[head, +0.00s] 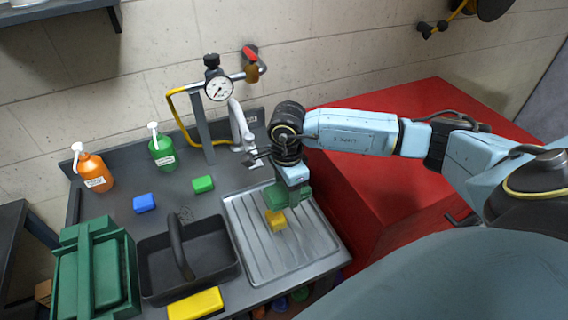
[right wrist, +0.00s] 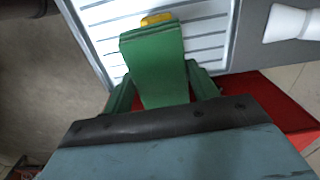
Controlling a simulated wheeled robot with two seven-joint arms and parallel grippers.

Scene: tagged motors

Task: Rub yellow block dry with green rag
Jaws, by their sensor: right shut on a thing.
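A small yellow block (head: 276,219) sits on the ridged metal draining board (head: 262,262). It also shows in the right wrist view (right wrist: 156,19), partly hidden behind the rag. My right gripper (head: 290,192) is above the board, close to the block, pointing down. It is shut on the green rag (right wrist: 155,62), which stands out between the green fingers toward the block. In the head view the rag is hard to tell from the fingers. I cannot tell whether rag and block touch. My left gripper is not in view.
A black caddy (head: 205,272) and green toolbox (head: 92,285) stand left of the board. A yellow sponge-like block (head: 195,303), blue block (head: 144,203) and green block (head: 203,184) lie around. Orange (head: 95,175) and green (head: 162,152) bottles, and a gauge pipe (head: 219,90), stand behind.

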